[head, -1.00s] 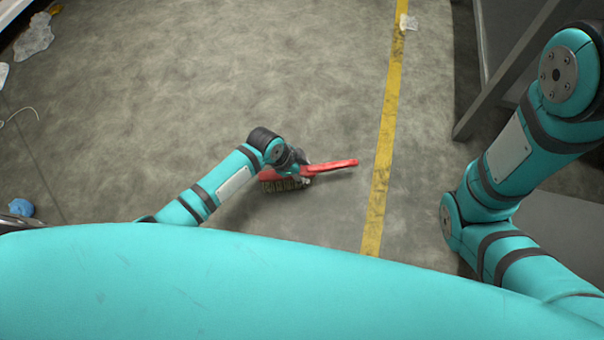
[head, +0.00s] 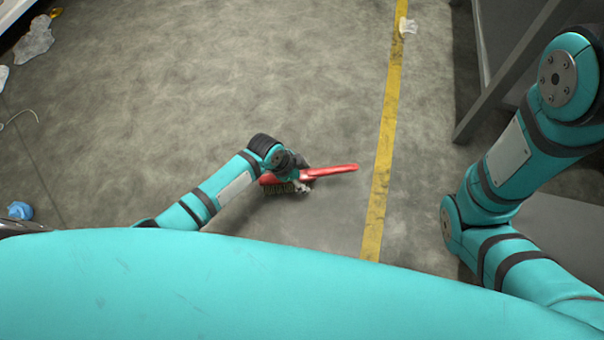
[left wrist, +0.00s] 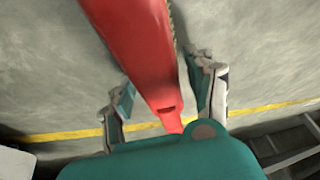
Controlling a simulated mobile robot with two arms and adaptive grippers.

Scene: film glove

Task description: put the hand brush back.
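The hand brush (head: 335,171) has a red handle pointing right and dark bristles at its left end in the head view. It appears low over or on the grey floor; I cannot tell if it touches. My left gripper (head: 303,185) reaches down over the brush and partly hides its middle. In the left wrist view the red brush (left wrist: 140,45) runs between the two fingers of my left gripper (left wrist: 160,78). Floor shows between the left finger and the brush, so the fingers are open around it. My right gripper is out of view.
A yellow floor line (head: 385,130) runs right of the brush. A grey metal frame (head: 505,75) stands at the right. Crumpled clear film (head: 35,40) lies far left, a blue crumpled item (head: 20,210) at left, and a whitish scrap (head: 407,25) by the line. The middle floor is clear.

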